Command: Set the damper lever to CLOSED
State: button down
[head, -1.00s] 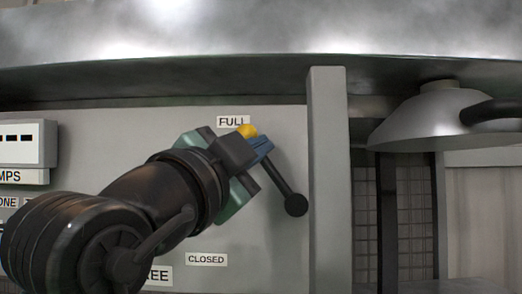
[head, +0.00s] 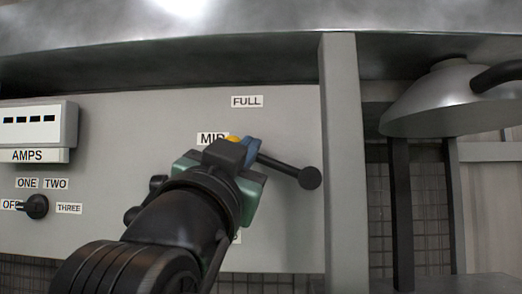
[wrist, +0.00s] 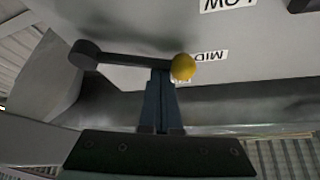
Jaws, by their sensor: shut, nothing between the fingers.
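The damper lever (head: 285,168) is a black rod on the grey panel. A round black knob ends it at the lower right, and a yellow ball (head: 233,139) shows at its other end beside the MID label (head: 210,139). In the wrist view the lever (wrist: 125,60) runs across above the fingers, with the yellow ball (wrist: 183,67) at right. My gripper (head: 251,150) is shut with nothing between its blue fingers. Its tips (wrist: 160,72) are against or very near the rod beside the ball; contact is unclear. The CLOSED label is not readable; my arm covers that area.
The FULL label (head: 247,101) is above the lever. A LOW label (wrist: 228,4) shows in the wrist view. An AMPS meter (head: 40,130) and a rotary knob (head: 36,206) are at left. A grey upright post (head: 344,165) stands close right of the lever's knob.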

notch_tip(320, 180, down, 8)
jog(key=n+y+b, duration=0.4)
jog(key=n+y, duration=0.5)
jog(key=n, duration=0.5)
jog(key=shift+d+y+b, duration=0.25)
jog(key=shift+y+b, duration=0.05)
jog(key=shift+f, duration=0.15)
